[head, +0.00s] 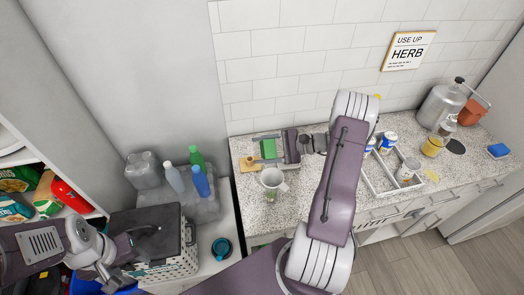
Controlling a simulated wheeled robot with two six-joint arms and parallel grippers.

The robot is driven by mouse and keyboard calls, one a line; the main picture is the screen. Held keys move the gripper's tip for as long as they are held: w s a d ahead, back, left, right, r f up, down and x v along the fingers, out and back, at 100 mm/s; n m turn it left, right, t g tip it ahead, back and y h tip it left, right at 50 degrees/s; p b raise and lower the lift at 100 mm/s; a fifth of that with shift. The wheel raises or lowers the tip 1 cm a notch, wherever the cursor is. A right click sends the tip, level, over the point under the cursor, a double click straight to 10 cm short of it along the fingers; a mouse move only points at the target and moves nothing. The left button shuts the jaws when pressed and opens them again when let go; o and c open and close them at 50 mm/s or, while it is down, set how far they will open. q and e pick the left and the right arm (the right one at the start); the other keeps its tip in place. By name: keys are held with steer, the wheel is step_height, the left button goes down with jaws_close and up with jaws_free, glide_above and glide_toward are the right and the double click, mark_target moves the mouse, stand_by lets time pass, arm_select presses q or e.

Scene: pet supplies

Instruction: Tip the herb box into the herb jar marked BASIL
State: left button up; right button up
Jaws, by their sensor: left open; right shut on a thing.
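A green box (268,151), likely the herb box, is held above the left end of the speckled counter. My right gripper (265,147) is shut on it, reaching in from the right. Just below it in the picture, a pale grey funnel-like vessel (272,178) stands on the counter, apparently over a jar. I cannot read any BASIL label, and what is inside is not clear. My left gripper (148,238) is open and empty, far to the left over a dark-topped crate, away from the counter.
A wooden board (248,163) lies left of the green box. A white divided tray (392,175) with cans stands right of my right arm. Bottles (200,183) stand on the left. A wall sign (408,51) reads "USE UP HERB".

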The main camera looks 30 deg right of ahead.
steer(key=n+t+b, duration=0.1)
steer(key=n+b, duration=0.1)
steer(key=b, duration=0.1)
steer(key=f+n+t+b, duration=0.1)
steer(key=n+b, duration=0.1)
steer(key=b, duration=0.2)
steer(key=n+t+y+b, duration=0.1)
steer(key=n+b, duration=0.2)
steer(key=b, duration=0.1)
steer(key=shift+s+a+f, duration=0.15)
steer(key=shift+s, duration=0.25)
stand_by(1.9)
steer(key=shift+s+n+t+b, duration=0.1)
steer(key=shift+n+t+b, duration=0.2)
steer(key=shift+b, duration=0.4)
stand_by(2.0)
